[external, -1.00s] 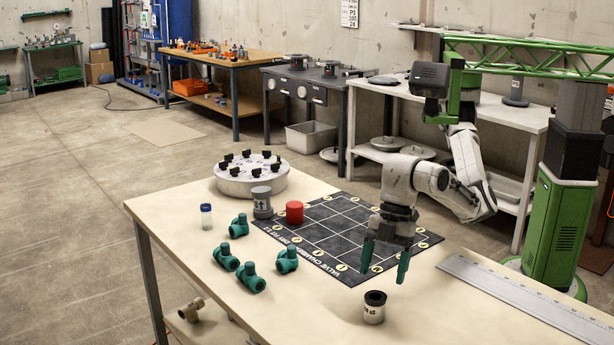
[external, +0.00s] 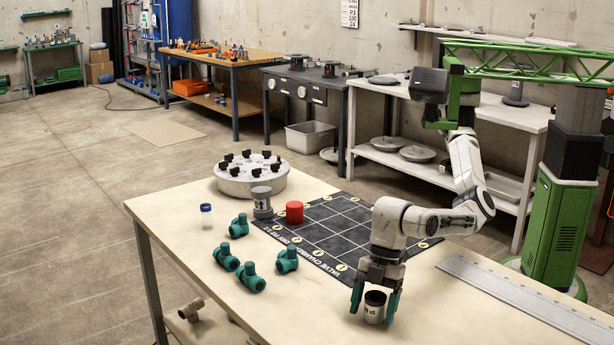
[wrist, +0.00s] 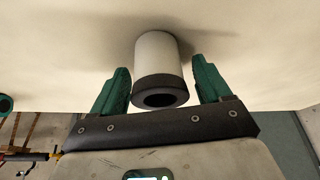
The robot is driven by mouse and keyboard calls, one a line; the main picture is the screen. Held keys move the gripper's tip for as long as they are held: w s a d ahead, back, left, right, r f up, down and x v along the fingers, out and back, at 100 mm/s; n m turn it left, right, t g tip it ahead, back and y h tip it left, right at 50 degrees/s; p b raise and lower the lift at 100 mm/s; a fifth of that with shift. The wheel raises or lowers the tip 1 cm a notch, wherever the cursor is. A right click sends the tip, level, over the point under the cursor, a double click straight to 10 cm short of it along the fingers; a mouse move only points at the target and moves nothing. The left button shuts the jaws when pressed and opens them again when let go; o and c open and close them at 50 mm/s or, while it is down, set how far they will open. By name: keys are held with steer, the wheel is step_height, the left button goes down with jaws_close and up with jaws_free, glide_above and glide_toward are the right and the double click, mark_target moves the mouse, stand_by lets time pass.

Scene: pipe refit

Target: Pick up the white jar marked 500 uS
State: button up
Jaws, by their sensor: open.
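The white jar (external: 375,311) with a dark rim stands upright near the front edge of the table. Part of its dark lettering shows in the external view, but it is too small to read in full. My gripper (external: 373,303) is low over the table with its green fingers on either side of the jar. In the wrist view the jar (wrist: 158,60) stands between the two open fingers of my gripper (wrist: 164,88), with a gap on each side. The fingers reach part of the way along its body.
A black gridded mat (external: 335,235) lies behind my gripper, with a red cylinder (external: 294,212) and a grey fitting (external: 262,202) at its left. Several green pipe fittings (external: 251,277) and a blue-capped bottle (external: 206,216) stand further left. A long ruler (external: 520,300) lies to the right.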

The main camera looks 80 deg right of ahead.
steer(key=shift+c, duration=0.2)
steer(key=c, duration=1)
steer(key=shift+r, duration=0.1)
